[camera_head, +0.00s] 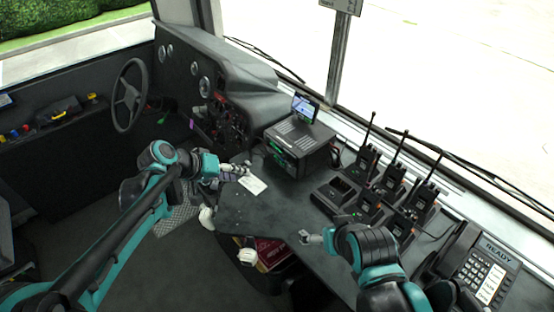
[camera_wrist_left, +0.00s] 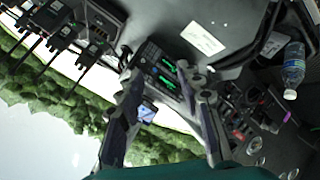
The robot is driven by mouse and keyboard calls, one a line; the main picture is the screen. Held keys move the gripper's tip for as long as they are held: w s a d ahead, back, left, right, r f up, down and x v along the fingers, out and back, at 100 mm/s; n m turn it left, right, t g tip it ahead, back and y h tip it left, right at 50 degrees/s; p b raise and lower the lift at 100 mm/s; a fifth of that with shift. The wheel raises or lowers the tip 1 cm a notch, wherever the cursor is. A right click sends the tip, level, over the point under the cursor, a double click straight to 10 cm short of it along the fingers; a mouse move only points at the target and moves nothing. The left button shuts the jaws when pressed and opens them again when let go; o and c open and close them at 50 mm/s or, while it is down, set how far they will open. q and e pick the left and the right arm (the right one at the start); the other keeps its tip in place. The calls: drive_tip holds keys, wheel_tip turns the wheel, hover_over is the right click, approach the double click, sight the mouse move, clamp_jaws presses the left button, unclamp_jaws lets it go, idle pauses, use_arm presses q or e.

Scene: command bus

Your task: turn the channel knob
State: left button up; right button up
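A dark boxy radio unit (camera_head: 309,138) with green lit displays stands on the black desk (camera_head: 262,210). Its front, with two green displays, also shows in the left wrist view (camera_wrist_left: 162,66). The channel knob is too small to make out in either view. My left gripper (camera_head: 240,169) is left of the radio, apart from it, over the desk's left end. In the left wrist view its two fingers (camera_wrist_left: 155,64) are spread with nothing between them, and the radio front shows beyond the gap. My right gripper (camera_head: 308,238) is low over the desk's front edge; its finger gap is not clear.
A white card (camera_head: 252,184) lies on the desk near my left gripper. Several handheld radios in chargers (camera_head: 366,163) stand right of the radio unit. A desk phone (camera_head: 480,272) is at the far right. A bottle (camera_wrist_left: 293,70) shows in the wrist view.

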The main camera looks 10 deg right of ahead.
use_arm(q)
drive_tip(key=w+d+f+m+h, duration=0.1)
drive_tip(key=w+d+f+h, duration=0.25)
drive_tip(key=w, duration=0.45)
drive_tip(key=m+g+h, duration=0.2)
drive_tip(key=h, duration=0.2)
approach(282, 159)
drive_tip(key=b+x, duration=0.2)
drive_tip(key=x, duration=0.5)
drive_tip(key=shift+w+f, duration=0.1)
drive_tip(key=shift+f, duration=0.1)
drive_tip(key=shift+w+d, duration=0.2)
drive_tip(key=shift+d, duration=0.35)
clamp_jaws()
